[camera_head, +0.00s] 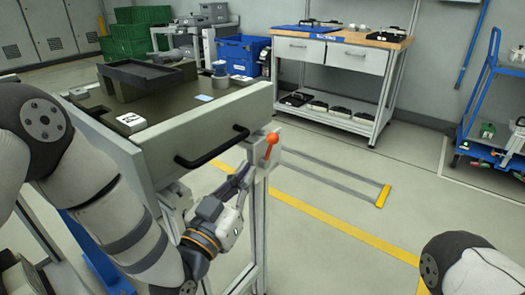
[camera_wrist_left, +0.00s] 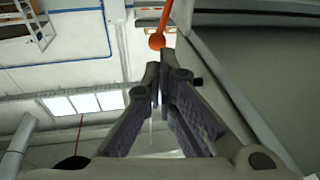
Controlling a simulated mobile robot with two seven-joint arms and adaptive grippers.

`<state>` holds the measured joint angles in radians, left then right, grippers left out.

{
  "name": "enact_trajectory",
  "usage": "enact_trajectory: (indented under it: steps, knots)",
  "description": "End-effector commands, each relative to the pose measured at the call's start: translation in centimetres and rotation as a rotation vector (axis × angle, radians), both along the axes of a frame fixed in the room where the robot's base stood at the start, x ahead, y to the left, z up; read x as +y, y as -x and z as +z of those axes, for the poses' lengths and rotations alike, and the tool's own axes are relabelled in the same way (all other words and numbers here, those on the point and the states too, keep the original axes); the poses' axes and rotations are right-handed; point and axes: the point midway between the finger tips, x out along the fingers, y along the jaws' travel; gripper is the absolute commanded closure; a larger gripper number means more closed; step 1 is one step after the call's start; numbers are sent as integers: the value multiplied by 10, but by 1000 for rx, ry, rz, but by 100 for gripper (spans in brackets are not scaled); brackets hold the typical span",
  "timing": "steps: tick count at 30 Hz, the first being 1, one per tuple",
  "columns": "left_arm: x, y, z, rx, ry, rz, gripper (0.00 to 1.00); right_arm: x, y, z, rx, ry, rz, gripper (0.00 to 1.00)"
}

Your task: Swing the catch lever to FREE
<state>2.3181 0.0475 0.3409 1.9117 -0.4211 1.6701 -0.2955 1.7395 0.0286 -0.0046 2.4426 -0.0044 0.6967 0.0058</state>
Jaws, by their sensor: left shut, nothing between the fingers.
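The catch lever (camera_head: 269,148) has an orange-red ball knob and sits on a pale bracket at the front right corner of the workbench, right of the black handle. Its knob is uppermost in the head view. In the left wrist view the lever (camera_wrist_left: 157,41) shows just beyond the fingertips. My left gripper (camera_head: 247,168) is just below and left of the lever. Its fingers, also seen in the left wrist view (camera_wrist_left: 161,75), are together and empty. I cannot tell whether they touch the lever. No FREE marking is readable. My right gripper is out of view.
A black tray (camera_head: 147,72) and a white labelled block (camera_head: 131,122) are on top. The floor to the right is open, with yellow lines (camera_head: 335,228).

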Motion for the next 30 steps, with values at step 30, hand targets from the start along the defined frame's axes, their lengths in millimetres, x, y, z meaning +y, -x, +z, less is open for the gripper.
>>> enact_trajectory:
  steps: [30]
  knots:
    - [-28,-71,18,16,-12,0,100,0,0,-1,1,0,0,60]
